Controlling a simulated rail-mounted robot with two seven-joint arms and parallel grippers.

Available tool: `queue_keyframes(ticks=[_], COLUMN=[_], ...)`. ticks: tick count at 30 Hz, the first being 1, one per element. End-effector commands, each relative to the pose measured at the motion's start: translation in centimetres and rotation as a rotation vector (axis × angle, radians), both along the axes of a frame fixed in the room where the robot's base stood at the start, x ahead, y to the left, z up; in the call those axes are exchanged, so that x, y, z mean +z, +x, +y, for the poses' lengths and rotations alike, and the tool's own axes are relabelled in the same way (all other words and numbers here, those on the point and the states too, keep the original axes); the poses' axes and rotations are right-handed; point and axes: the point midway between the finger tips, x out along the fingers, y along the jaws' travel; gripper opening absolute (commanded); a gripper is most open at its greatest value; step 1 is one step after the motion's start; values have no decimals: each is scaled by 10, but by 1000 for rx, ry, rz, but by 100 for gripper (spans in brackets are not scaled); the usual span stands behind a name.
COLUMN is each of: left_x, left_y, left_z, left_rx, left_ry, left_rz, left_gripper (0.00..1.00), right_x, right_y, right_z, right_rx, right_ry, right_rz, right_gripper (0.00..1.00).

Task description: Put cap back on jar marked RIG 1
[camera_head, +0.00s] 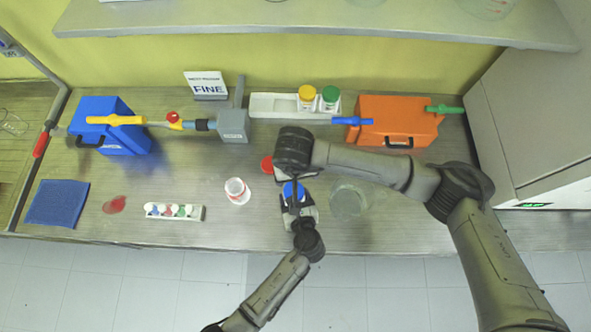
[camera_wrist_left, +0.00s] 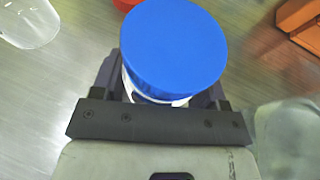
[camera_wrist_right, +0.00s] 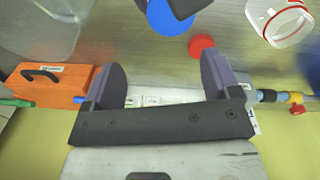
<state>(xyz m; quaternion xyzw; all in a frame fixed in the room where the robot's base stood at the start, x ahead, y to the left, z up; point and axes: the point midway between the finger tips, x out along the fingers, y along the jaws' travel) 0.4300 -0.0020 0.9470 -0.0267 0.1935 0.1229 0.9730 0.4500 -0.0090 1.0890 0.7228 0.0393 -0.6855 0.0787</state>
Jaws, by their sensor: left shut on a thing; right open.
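My left gripper (camera_head: 298,205) is shut on a white jar (camera_wrist_left: 135,92) with a wide blue lid (camera_wrist_left: 174,48) on top, near the bench's front edge. The blue lid also shows in the head view (camera_head: 293,191). A red cap (camera_head: 267,164) lies on the bench, and it also shows in the right wrist view (camera_wrist_right: 201,45). An open clear jar (camera_head: 237,190) with a red mark stands to its lower left; its open rim shows in the right wrist view (camera_wrist_right: 285,20). My right gripper (camera_wrist_right: 162,80) is open and empty above the bench behind the blue-lidded jar. No RIG 1 marking is readable.
A glass vessel (camera_head: 350,198) stands right of the left gripper. A white tray (camera_head: 272,104) holds yellow-capped and green-capped jars at the back. Blue (camera_head: 125,140) and orange (camera_head: 398,133) boxes, a grey stirrer (camera_head: 233,124), a vial rack (camera_head: 174,212) and a blue mat (camera_head: 58,203) surround the work area.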

Motion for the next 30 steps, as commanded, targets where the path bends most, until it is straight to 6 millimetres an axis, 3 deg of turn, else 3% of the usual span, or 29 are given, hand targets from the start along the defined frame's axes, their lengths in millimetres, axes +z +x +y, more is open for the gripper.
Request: queue_keyframes(ticks=[2, 6, 20, 30], left_x=[0, 0, 0, 0], left_y=[0, 0, 0, 0], left_z=[0, 0, 0, 0], left_rx=[0, 0, 0, 0], left_ry=[0, 0, 0, 0], left_rz=[0, 0, 0, 0], left_gripper=[1, 1, 1, 1], right_x=[-3, -3, -5, -46], right_y=[-11, -13, -13, -14], right_z=[6, 9, 9, 9], right_rx=[81, 158, 178, 175], right_ry=[24, 42, 42, 42], right_rz=[45, 60, 61, 63], right_gripper=[82, 82, 82, 82])
